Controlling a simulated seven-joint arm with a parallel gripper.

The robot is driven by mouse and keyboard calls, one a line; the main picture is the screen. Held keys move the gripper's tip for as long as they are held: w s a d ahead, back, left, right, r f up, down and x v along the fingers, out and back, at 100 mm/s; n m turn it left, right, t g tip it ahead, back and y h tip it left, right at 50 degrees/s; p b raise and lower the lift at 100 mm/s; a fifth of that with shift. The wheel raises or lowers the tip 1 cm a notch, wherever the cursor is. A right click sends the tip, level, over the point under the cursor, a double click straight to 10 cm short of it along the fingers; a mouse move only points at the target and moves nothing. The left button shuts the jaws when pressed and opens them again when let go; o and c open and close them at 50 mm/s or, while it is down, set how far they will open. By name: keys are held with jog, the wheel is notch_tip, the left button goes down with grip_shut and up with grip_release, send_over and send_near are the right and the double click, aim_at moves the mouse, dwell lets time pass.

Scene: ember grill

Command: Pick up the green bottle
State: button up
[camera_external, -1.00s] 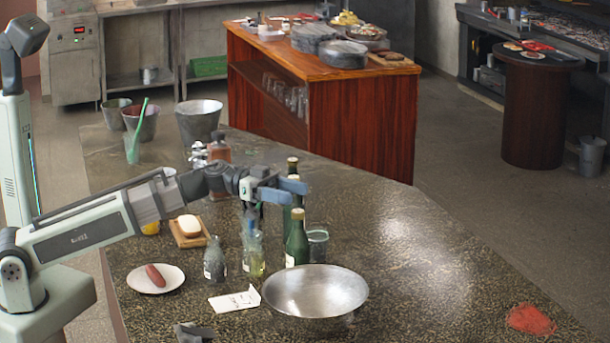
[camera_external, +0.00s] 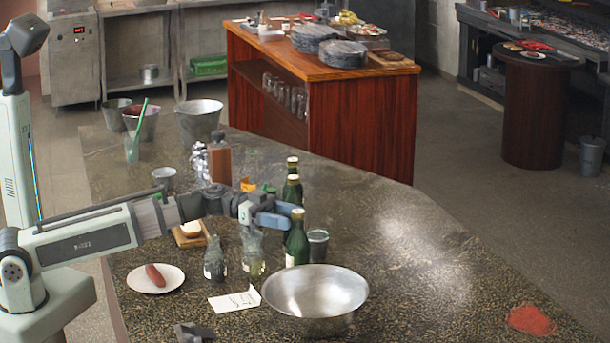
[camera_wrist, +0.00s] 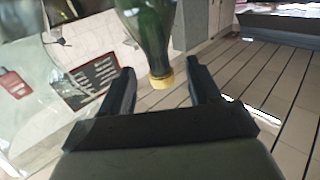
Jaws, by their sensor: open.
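Two dark green bottles with pale caps stand upright on the speckled counter, a front one (camera_external: 297,243) and one behind it (camera_external: 292,190). My gripper (camera_external: 283,215) is level with the front bottle's neck, just left of it in the external view. In the wrist view, a green bottle (camera_wrist: 152,35) with a yellow cap appears upside down. Its cap lies between the two open fingertips of my gripper (camera_wrist: 160,85) in that picture. I cannot tell whether either finger touches it. Nothing is held.
Clear glass bottles (camera_external: 253,255) stand left of the front green bottle, and a dark cup (camera_external: 317,245) stands close on its right. A metal bowl (camera_external: 315,293) sits in front. A plate with a sausage (camera_external: 155,278) lies left. The counter's right side is mostly clear.

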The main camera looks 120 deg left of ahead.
aim_at(305, 235)
jog(key=shift+w+d, duration=0.15)
jog(key=shift+w, duration=2.4)
grip_shut()
